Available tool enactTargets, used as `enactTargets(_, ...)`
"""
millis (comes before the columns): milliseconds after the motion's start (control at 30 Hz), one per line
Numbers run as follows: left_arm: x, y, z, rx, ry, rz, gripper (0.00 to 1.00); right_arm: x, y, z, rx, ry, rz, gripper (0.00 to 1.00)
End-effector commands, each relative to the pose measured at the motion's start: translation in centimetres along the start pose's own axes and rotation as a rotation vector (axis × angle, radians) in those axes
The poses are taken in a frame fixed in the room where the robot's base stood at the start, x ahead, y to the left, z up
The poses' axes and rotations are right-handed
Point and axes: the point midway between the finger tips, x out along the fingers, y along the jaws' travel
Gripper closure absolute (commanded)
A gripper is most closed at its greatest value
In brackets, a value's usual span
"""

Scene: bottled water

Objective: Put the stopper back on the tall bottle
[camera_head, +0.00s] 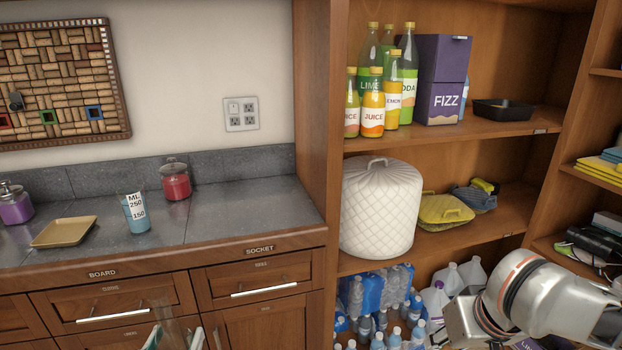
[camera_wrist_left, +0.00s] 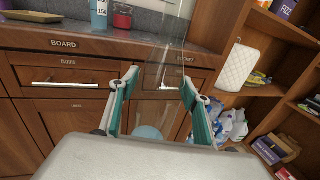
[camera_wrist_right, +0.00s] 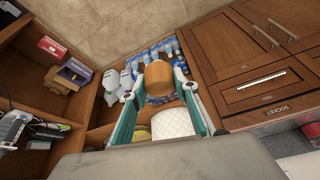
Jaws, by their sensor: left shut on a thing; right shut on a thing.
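The tall bottle (camera_wrist_left: 166,76) is clear, see-through glass and stands between the fingers of my left gripper (camera_wrist_left: 160,90), which is shut on it. Its outline is faint. In the head view the bottle (camera_head: 174,328) and the tips of my left gripper (camera_head: 174,341) show at the bottom edge, in front of the drawers. The stopper (camera_wrist_right: 172,78) is a brown cork-like piece between the fingers of my right gripper (camera_wrist_right: 158,92), which is shut on it. In the head view my right arm is at lower right, and its fingers and the stopper are not seen. Stopper and bottle are apart.
Shelves at right hold drink bottles (camera_head: 372,105), a white quilted cover (camera_head: 380,205) and, below, several water bottles.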

Motion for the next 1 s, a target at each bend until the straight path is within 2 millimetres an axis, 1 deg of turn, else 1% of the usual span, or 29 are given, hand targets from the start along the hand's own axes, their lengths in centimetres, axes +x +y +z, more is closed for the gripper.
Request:
enactTargets(33, 0.1, 0.0, 1.1, 0.001, -0.011, 0.0, 1.0, -0.8, 0.0, -0.4, 0.0, 0.006, 0.0, 0.82)
enactTargets(100, 0.1, 0.0, 1.3, 0.001, -0.012, 0.0, 1.0, -1.0, 0.0, -0.5, -0.001, 0.008, 0.0, 0.82)
enactTargets(733, 0.1, -0.1, 1.2, 0.001, -0.012, -0.005, 1.0, -0.9, 0.0, -0.5, -0.001, 0.007, 0.0, 0.82)
enactTargets(867, 0.1, -1.1, 1.3, 0.003, -0.014, -0.044, 1.0, -0.9, 0.0, -0.5, -0.001, 0.007, 0.0, 0.82)
enactTargets(967, 0.2, -2.7, 1.4, 0.004, -0.014, -0.107, 1.0, -0.9, 0.0, -0.5, -0.001, 0.007, 0.0, 0.82)
enactTargets(1000, 0.2, -3.6, 1.6, 0.006, -0.015, -0.14, 1.0, -0.9, 0.0, -0.5, -0.001, 0.007, 0.0, 0.82)
